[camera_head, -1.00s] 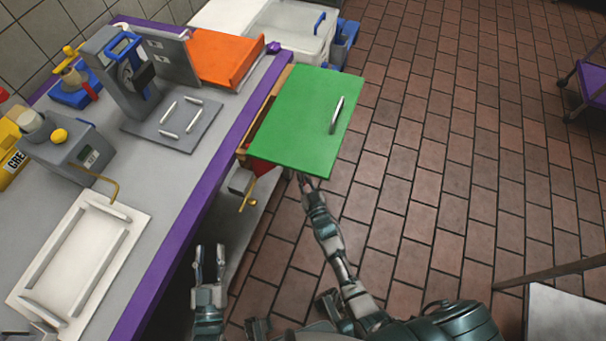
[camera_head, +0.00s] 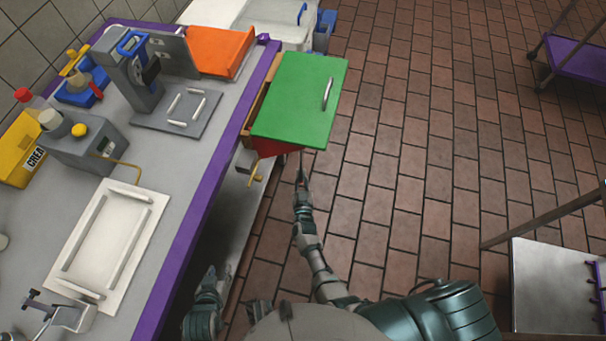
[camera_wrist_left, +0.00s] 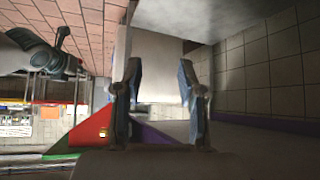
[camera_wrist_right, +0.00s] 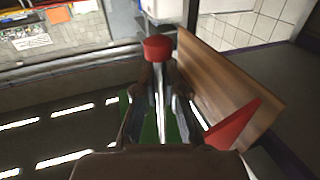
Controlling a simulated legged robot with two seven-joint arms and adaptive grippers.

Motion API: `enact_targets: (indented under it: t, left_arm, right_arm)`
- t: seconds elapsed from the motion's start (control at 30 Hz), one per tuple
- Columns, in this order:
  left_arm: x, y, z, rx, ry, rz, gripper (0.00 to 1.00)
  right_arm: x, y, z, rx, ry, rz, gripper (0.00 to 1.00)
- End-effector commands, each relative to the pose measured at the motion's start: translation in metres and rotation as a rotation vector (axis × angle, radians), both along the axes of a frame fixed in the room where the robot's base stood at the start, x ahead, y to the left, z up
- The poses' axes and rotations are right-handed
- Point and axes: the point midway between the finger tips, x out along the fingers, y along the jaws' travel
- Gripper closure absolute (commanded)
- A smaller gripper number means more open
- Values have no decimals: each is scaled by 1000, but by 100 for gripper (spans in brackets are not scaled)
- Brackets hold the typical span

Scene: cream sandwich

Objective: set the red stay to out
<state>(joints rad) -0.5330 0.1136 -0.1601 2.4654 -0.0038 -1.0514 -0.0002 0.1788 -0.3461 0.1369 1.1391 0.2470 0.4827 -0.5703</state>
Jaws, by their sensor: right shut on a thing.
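The red stay (camera_head: 276,147) shows as a red wedge under the green flap (camera_head: 295,105), its tip sticking out past the flap's near edge. It also shows in the left wrist view (camera_wrist_left: 92,128) and the right wrist view (camera_wrist_right: 236,122). My right gripper (camera_head: 301,164) is at the stay's tip. In the right wrist view its fingers (camera_wrist_right: 158,82) are closed in on a red knob (camera_wrist_right: 158,48); the join between knob and wedge is hidden. My left gripper (camera_head: 211,275) is open and empty beside the counter, fingers apart in its wrist view (camera_wrist_left: 161,82).
The purple-edged counter (camera_head: 190,225) runs along the left, with a white tray (camera_head: 103,290), a grey press (camera_head: 135,75) and an orange panel (camera_head: 222,50). A yellow handle (camera_head: 252,172) hangs below the flap.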

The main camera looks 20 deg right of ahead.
Motion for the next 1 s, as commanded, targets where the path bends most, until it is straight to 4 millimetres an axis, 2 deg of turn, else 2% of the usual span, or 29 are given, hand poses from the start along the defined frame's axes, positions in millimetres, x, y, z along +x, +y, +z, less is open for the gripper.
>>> enact_targets:
  t: [0.2, 0.57, 0.6, 0.7, 1.0]
  left_arm:
    - [-13, 5, -6, 18, 73, 4, 60]
    - [-14, 6, -7, 19, 82, 3, 60]
    - [-14, 6, -7, 19, 82, 4, 60]
    - [-14, 6, -7, 19, 82, 4, 60]
    - [-13, 6, -6, 19, 78, 3, 60]
  right_arm:
    - [-2, -1, -1, -3, 2, -26, 100]
    - [-2, 0, -2, -1, 1, -26, 100]
    - [-2, 0, -1, -1, 1, -27, 87]
    - [-2, 0, -1, -1, 0, -27, 66]
    - [-4, 0, -1, -1, -1, -27, 66]
